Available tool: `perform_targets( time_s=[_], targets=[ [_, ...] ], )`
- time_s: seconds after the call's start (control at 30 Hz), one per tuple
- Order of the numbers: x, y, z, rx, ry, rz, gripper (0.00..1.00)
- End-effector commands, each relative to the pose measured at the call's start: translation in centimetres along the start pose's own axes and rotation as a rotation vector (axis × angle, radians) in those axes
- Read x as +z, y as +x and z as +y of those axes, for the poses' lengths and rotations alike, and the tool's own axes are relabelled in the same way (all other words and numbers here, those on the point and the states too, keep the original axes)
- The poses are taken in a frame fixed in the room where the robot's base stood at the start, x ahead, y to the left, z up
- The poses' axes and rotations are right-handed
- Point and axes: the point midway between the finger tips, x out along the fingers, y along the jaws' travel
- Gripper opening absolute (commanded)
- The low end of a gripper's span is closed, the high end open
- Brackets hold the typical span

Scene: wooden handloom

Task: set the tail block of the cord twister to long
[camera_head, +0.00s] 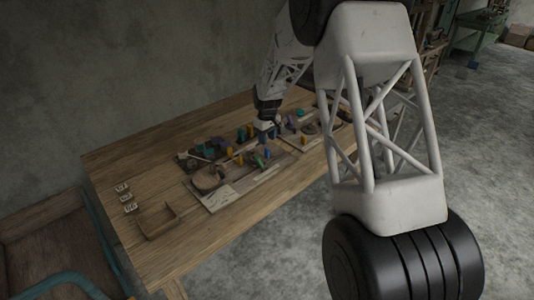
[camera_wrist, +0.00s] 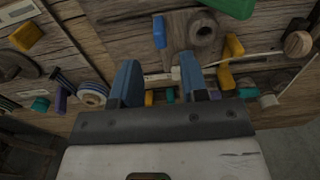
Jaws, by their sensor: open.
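My gripper (camera_head: 266,133) is over the middle of the bench, at the boards with coloured parts. In the wrist view its two blue fingers (camera_wrist: 160,80) are apart. A pale strip (camera_wrist: 158,76) shows between them, and I cannot tell whether they touch it. Just beyond them are a wooden piece with a round knob (camera_wrist: 202,30), a blue peg (camera_wrist: 159,32) and a yellow peg (camera_wrist: 231,48). I cannot tell which piece is the tail block of the cord twister, or how it is set. The gripper hides part of the boards.
A board with a round wooden disc (camera_head: 207,179) lies left of the gripper. A shallow wooden tray (camera_head: 146,229) and several small white tags (camera_head: 125,197) lie at the bench's left end. A green block (camera_wrist: 232,7) stands beyond the fingers.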

Motion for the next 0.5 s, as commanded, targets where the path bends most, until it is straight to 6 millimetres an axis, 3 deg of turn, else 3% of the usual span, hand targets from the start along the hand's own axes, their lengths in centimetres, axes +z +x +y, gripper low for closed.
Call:
perform_targets(
  time_s=[0.27,0.5],
  targets=[
    [0.0,0.5,0.0,-0.001,0.0,-0.001,0.4],
    [0.1,2.5,0.0,-0.001,0.0,-0.001,0.4]
  ],
)
